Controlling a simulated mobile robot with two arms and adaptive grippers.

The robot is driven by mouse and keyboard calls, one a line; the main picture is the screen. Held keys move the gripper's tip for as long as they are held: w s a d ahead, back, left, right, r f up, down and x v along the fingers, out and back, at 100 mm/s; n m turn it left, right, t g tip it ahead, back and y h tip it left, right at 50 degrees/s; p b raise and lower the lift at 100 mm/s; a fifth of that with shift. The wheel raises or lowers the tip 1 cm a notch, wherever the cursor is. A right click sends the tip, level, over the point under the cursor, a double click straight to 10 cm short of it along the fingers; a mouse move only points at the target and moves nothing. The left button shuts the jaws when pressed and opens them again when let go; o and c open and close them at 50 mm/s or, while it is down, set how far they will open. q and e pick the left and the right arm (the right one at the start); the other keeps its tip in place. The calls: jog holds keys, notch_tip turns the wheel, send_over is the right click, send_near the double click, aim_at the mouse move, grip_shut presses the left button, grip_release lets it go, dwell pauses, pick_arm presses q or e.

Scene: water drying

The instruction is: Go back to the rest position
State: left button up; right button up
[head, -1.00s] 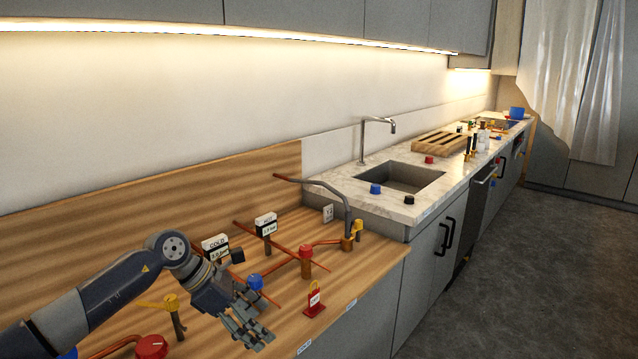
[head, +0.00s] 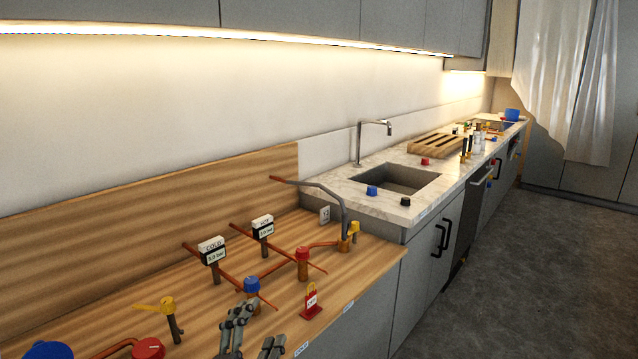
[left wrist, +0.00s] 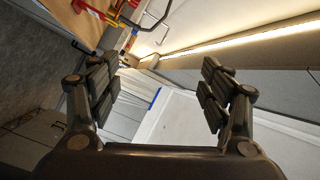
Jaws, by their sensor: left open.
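The rest of the left arm is out of the head view. My right gripper is not in view.
The wooden counter (head: 120,320) carries copper pipes, a blue-topped valve (head: 251,286), a red-topped valve (head: 302,262), a yellow-handled valve (head: 165,306), COLD (head: 213,249) and HOT (head: 263,227) gauges and a red tag (head: 311,301). A sink (head: 400,178) lies beyond. The floor at right is clear.

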pick_arm(q)
jog(key=s+a+f+n+g+y, duration=0.2)
jog(key=s+a+f+n+g, duration=0.25)
jog(key=s+f, duration=0.3)
jog(key=s+a+f+n+g+y, duration=0.2)
jog(key=s+a+f+n+g, duration=0.25)
jog(key=s+f, duration=0.35)
jog(key=s+f+n+g, duration=0.2)
jog(key=s+f+g, duration=0.1)
jog(key=s, duration=0.5)
jog(key=s+f+n+g, duration=0.2)
jog(key=s+f+g, duration=0.15)
jog(key=s, duration=0.45)
notch_tip(320, 180, down, 27)
jog(key=s, duration=0.2)
jog(key=s+a+f+g, duration=0.1)
jog(key=s+a+f, duration=0.2)
jog(key=s+f, duration=1.2)
jog(key=shift+s+f+m, duration=0.4)
jog(key=shift+s, duration=0.2)
jog(key=shift+a+g, duration=0.15)
jog(key=shift+g, duration=0.1)
